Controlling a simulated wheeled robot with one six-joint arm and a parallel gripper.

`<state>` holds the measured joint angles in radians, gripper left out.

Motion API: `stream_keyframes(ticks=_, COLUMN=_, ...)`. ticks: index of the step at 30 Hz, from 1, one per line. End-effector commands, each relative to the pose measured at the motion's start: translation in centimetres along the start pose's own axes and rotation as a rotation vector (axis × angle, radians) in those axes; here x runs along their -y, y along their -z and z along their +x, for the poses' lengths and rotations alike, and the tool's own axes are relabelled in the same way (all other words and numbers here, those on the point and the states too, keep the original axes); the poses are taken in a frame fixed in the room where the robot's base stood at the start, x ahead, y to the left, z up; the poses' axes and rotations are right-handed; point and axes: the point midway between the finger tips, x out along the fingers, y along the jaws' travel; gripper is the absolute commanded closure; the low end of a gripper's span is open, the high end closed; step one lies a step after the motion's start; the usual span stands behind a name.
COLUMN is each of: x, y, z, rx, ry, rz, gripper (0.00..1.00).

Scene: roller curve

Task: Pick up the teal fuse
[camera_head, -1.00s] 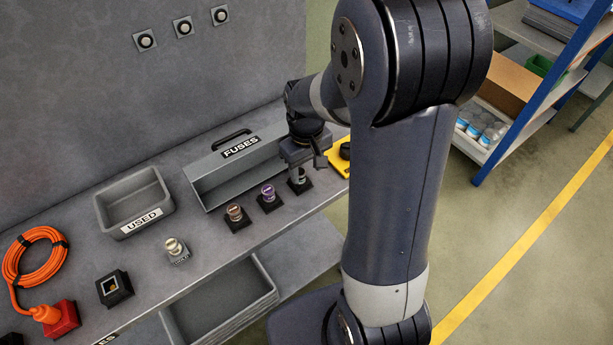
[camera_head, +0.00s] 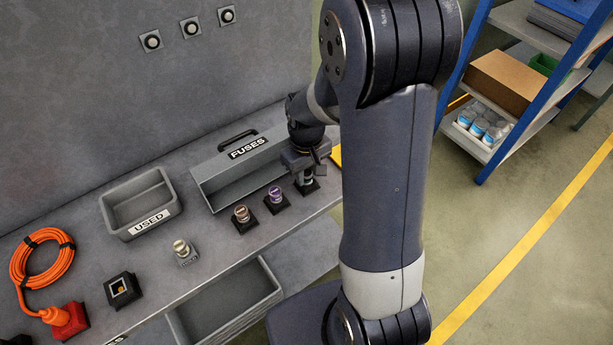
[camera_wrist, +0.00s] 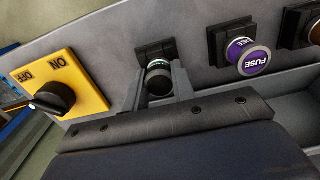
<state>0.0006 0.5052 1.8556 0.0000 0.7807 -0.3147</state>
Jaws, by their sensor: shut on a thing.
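My gripper (camera_head: 306,173) points down over the rightmost black socket (camera_head: 307,187) in the row on the bench. In the wrist view my gripper (camera_wrist: 157,82) has its two fingers on either side of a fuse, shut on it. A purple fuse (camera_head: 276,194) and a brown fuse (camera_head: 241,212) stand in sockets to the left.
The grey FUSES box (camera_head: 215,178) stands behind the row, the USED bin (camera_head: 150,222) to its left. A pale fuse (camera_head: 182,249), an empty socket (camera_head: 120,289) and an orange cable (camera_head: 42,262) lie further left. A yellow ON/OFF switch plate (camera_wrist: 62,80) is close beside my gripper.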

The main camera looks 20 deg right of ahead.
Motion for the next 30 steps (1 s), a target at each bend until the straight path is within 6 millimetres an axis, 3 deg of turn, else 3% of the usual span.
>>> stream_keyframes(ticks=4, x=0.0, y=0.0, z=0.0, rx=0.0, ry=0.0, rz=0.0, gripper=0.98)
stream_keyframes(ticks=14, x=0.0, y=0.1, z=-0.9, rx=-0.003, ry=-0.001, rz=0.0, gripper=0.98)
stream_keyframes(ticks=24, x=0.0, y=0.1, z=-6.9, rx=-0.007, ry=-0.002, rz=0.0, gripper=0.98)
stream_keyframes(ticks=30, x=0.0, y=0.1, z=-9.4, rx=-0.003, ry=-0.001, rz=0.0, gripper=0.98)
